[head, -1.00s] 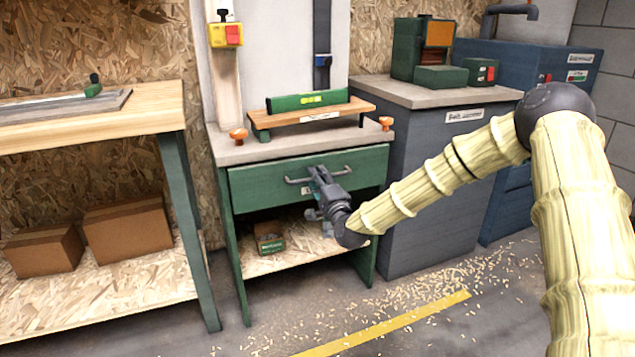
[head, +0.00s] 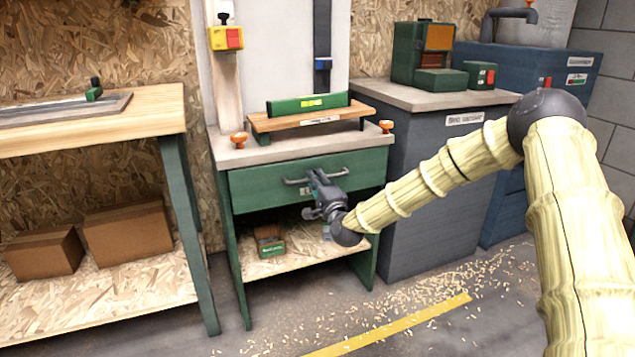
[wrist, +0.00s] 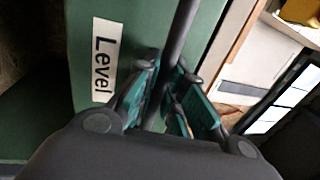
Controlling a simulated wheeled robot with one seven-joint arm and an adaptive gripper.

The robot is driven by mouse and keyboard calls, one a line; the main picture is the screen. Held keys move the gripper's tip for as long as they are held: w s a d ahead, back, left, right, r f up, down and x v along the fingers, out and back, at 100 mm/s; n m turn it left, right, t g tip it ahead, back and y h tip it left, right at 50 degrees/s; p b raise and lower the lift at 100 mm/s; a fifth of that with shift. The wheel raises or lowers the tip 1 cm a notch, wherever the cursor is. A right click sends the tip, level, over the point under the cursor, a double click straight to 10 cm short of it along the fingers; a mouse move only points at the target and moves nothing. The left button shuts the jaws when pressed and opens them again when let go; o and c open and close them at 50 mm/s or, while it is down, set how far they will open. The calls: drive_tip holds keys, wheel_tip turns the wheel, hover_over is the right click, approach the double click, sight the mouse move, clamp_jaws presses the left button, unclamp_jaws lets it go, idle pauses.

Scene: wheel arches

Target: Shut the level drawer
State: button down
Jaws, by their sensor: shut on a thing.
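The level drawer (head: 260,187) is a green drawer front under the grey worktop of the middle bench. A grey bar handle (head: 295,181) runs across it. In the wrist view its white label (wrist: 104,58) reads "Level", and the dark handle bar (wrist: 183,35) runs between my fingers. My gripper (head: 318,179) is at the middle of the handle, shut on it. In the wrist view the teal-padded fingers (wrist: 168,88) stand on both sides of the bar. The gripper hides part of the drawer front. I cannot tell how far out the drawer stands.
A green spirit level (head: 308,103) lies on a small wooden stand on the worktop. Two orange knobs (head: 239,139) (head: 386,126) stand at its edges. A small green box (head: 269,240) sits on the shelf below. A grey cabinet (head: 425,190) stands close on the right.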

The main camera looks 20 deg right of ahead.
drive_tip(key=shift+w+r, duration=0.1)
drive_tip(key=shift+w, duration=0.25)
drive_tip(key=c, duration=1.5)
unclamp_jaws()
drive_tip(key=shift+w, duration=0.1)
drive_tip(key=shift+s+f, duration=0.2)
drive_tip(key=shift+s, duration=0.1)
drive_tip(key=s+f, duration=0.2)
drive_tip(key=s, duration=0.9)
drive_tip(key=shift+d, duration=0.3)
drive_tip(key=shift+s+f, duration=0.1)
